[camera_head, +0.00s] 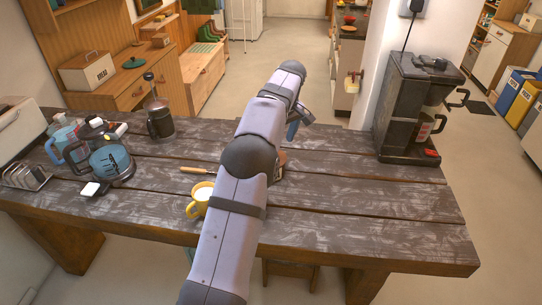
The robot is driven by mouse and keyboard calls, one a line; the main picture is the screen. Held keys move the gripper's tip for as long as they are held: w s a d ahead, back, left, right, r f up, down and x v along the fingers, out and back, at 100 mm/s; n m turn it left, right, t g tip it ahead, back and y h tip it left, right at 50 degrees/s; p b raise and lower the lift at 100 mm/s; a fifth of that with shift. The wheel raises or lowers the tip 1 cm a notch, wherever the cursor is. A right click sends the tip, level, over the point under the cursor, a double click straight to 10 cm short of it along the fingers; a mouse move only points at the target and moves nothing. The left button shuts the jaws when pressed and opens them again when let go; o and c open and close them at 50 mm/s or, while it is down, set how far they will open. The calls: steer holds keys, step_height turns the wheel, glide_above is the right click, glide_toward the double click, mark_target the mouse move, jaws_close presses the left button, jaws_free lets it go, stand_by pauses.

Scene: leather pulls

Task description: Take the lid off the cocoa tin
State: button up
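My arm runs up the middle of the view and bends down over the wooden table (350,200). The end of it, with my gripper (293,131), shows only in part behind the arm, and its fingers cannot be made out. A small brown thing (281,158) shows on the table beside the arm, below the gripper, mostly hidden. I cannot tell whether it is the cocoa tin, and no tin or lid shows clearly elsewhere on the table.
A yellow mug (200,198) with pale contents and a wooden-handled utensil (197,170) lie left of my arm. A glass kettle (108,160), toast rack (25,176) and French press (158,118) stand further left. A black coffee machine (408,105) stands at the back right. The front right is clear.

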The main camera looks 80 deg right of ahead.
steer(key=shift+d+p+x, duration=0.1)
steer(key=shift+p+x, duration=0.6)
steer(key=shift+x, duration=0.3)
steer(key=shift+d+p+x, duration=0.15)
steer(key=shift+p+x, duration=0.5)
steer(key=shift+x, duration=0.3)
steer(key=shift+w+d+f, duration=0.1)
steer(key=shift+w+f, duration=0.05)
steer(key=shift+f, duration=0.4)
steer(key=shift+c, duration=0.4)
steer(key=c, duration=1)
